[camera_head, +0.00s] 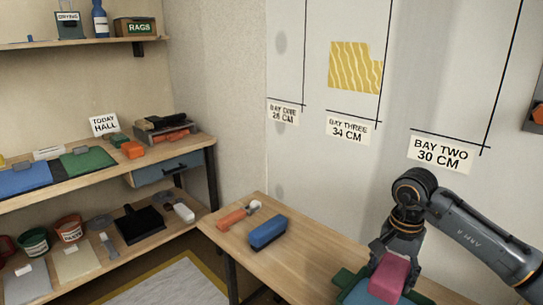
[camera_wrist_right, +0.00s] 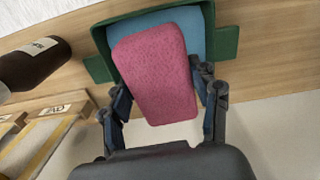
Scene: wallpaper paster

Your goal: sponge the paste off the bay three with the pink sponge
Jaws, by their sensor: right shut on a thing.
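The pink sponge (camera_head: 390,278) is held in my right gripper (camera_head: 388,258), above a green tray (camera_head: 343,280) with a blue inside at the front right of the table. In the right wrist view the sponge (camera_wrist_right: 155,70) sits between the two fingers, tilted, with the tray (camera_wrist_right: 228,45) behind it. I cannot tell whether the sponge touches the tray. Bay three is the wall section above the label "BAY THREE 34 CM" (camera_head: 347,128). A yellow wavy-patterned wallpaper piece (camera_head: 355,68) with a notched top right corner is on it. I cannot make out paste there. My left gripper is not in view.
The wooden table (camera_head: 290,268) holds a blue block-like item (camera_head: 268,232) and an orange-handled tool (camera_head: 236,216) at its left. A dark brown bottle (camera_wrist_right: 35,62) stands near the tray in the right wrist view. Shelves with pots and tools line the left wall.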

